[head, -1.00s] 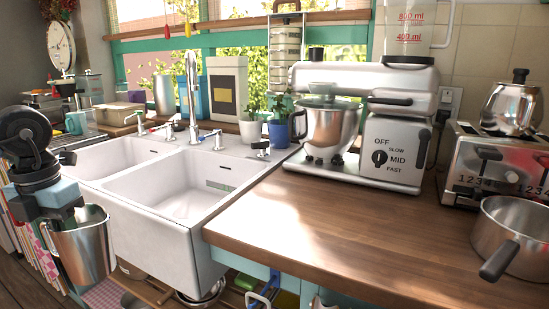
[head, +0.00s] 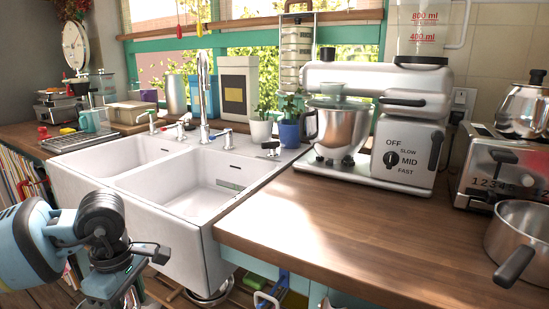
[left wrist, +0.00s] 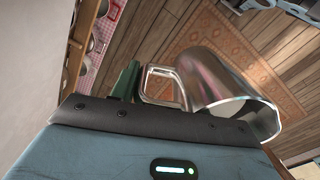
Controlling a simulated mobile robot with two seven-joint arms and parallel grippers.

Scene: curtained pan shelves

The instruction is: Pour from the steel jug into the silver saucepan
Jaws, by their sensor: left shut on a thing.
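The silver saucepan (head: 530,232) stands on the wooden counter at the right edge of the head view, partly cut off, its dark handle pointing down-left. My left gripper (head: 122,285) is low at the left, in front of the sink and far from the saucepan. In the left wrist view, the steel jug (left wrist: 222,92) has its handle (left wrist: 181,88) beside the gripper's finger, and the gripper is shut on it. My right gripper is in neither view.
The white double sink (head: 190,232) lies between my left gripper and the wooden counter (head: 345,222). A stand mixer (head: 408,145) and a toaster (head: 500,165) stand at the back of the counter. The counter's front middle is clear.

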